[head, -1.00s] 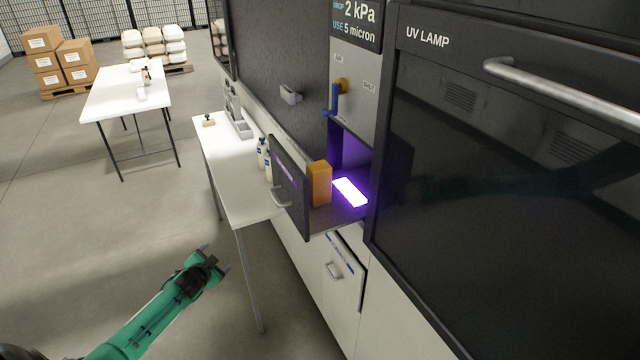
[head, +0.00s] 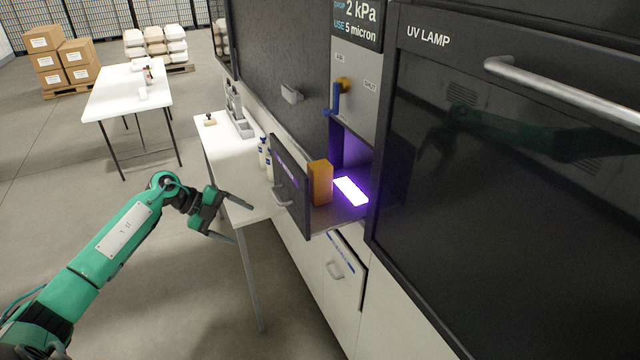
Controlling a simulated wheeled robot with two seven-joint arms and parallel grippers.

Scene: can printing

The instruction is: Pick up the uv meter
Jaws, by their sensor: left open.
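An orange upright box (head: 320,183), which may be the uv meter, stands in the open compartment of the machine. A bright, violet-white glowing panel (head: 350,191) lies flat just right of it. I cannot read a label on either. The dark open door or drawer front (head: 290,186) stands left of the box and hides part of its lower left side. My left gripper (head: 243,224) is open and empty, left of the drawer front and near the edge of the white side table, apart from the box. My right gripper is not in view.
The white side table (head: 222,165) holds bottles (head: 264,155) and a grey tray. A blue-handled valve (head: 336,97) hangs above the compartment. The large UV lamp door (head: 500,190) fills the right.

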